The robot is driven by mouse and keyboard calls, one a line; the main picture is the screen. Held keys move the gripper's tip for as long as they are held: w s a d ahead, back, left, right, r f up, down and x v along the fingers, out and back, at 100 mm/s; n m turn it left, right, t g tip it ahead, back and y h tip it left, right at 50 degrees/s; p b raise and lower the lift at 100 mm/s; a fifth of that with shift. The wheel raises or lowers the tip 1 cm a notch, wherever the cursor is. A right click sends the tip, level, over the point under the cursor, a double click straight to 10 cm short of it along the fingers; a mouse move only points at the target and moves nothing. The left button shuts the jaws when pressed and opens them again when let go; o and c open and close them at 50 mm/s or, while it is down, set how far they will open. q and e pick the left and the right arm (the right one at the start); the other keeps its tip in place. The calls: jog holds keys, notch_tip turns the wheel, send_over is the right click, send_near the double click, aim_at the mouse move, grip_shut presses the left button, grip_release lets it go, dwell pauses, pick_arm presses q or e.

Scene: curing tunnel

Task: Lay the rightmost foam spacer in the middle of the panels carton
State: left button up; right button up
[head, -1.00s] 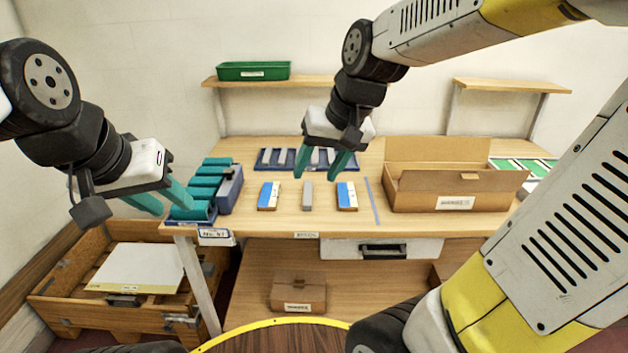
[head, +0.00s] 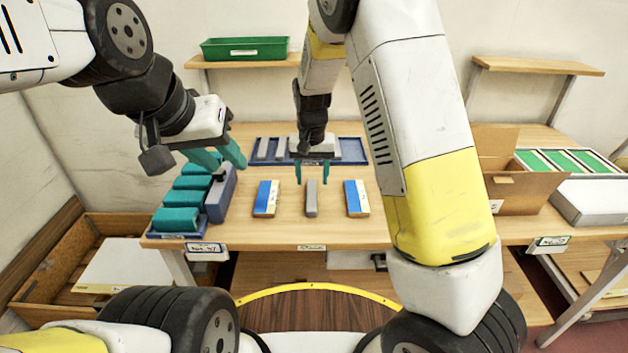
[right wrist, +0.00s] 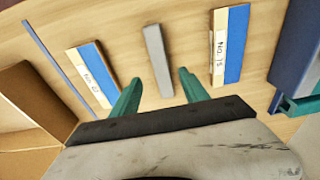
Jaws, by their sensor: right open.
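A grey strip (head: 311,198), which looks like a foam spacer, lies on the table between two blue-and-white blocks. It also shows in the right wrist view (right wrist: 158,60). More grey strips (head: 264,148) lie in the blue tray (head: 352,151) behind, partly hidden by my right gripper. My right gripper (head: 312,180) is open and empty, its fingers just behind the lone strip. In its wrist view (right wrist: 160,77) the strip lies between and beyond the fingertips. The open cardboard carton (head: 532,190) stands right, partly hidden by my right arm. My left gripper (head: 226,170) is open above the rack's end.
One blue-and-white block (head: 266,198) lies left of the strip, another (head: 356,198) right of it. Teal rolls (head: 181,198) fill a rack at left, beside a blue-grey block (head: 221,193). Green panels (head: 562,161) lie right of the carton. A green bin (head: 244,48) stands on the shelf.

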aim_at(311, 194)
jog(key=f, duration=0.5)
jog(key=shift+w+a+f, duration=0.15)
jog(key=shift+w+f, duration=0.2)
grip_shut()
